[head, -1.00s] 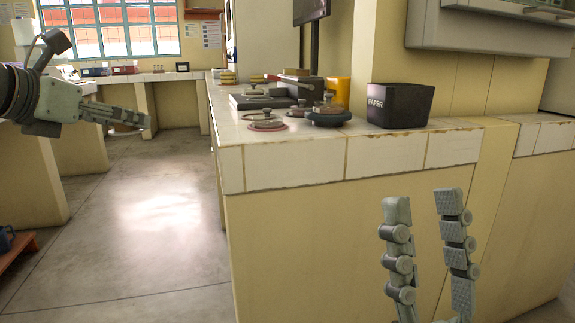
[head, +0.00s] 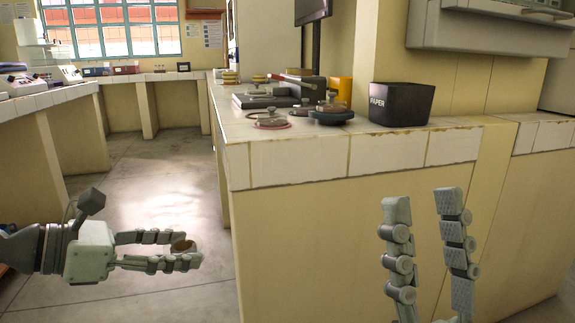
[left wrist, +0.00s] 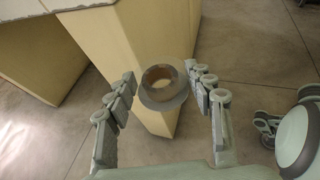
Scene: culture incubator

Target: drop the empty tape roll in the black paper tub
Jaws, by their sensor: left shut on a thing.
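The black paper tub (head: 402,106), marked PAPER, stands upright on the tiled counter, right of centre in the head view. My left gripper (head: 188,250) is low at the left, left of the counter and below its top. It is shut on the empty tape roll (head: 183,245), a small brownish ring at its fingertips. The left wrist view shows the tape roll (left wrist: 163,97) between the fingertips, its hole facing the camera. My right gripper (head: 426,195) is open and empty, in front of the counter below the tub.
The counter (head: 300,162) has a front edge between my left gripper and the tub. Round metal items (head: 331,112) and a yellow container (head: 341,88) stand left of the tub. A grey wall unit (head: 490,25) hangs above right. Open floor (head: 150,170) lies left.

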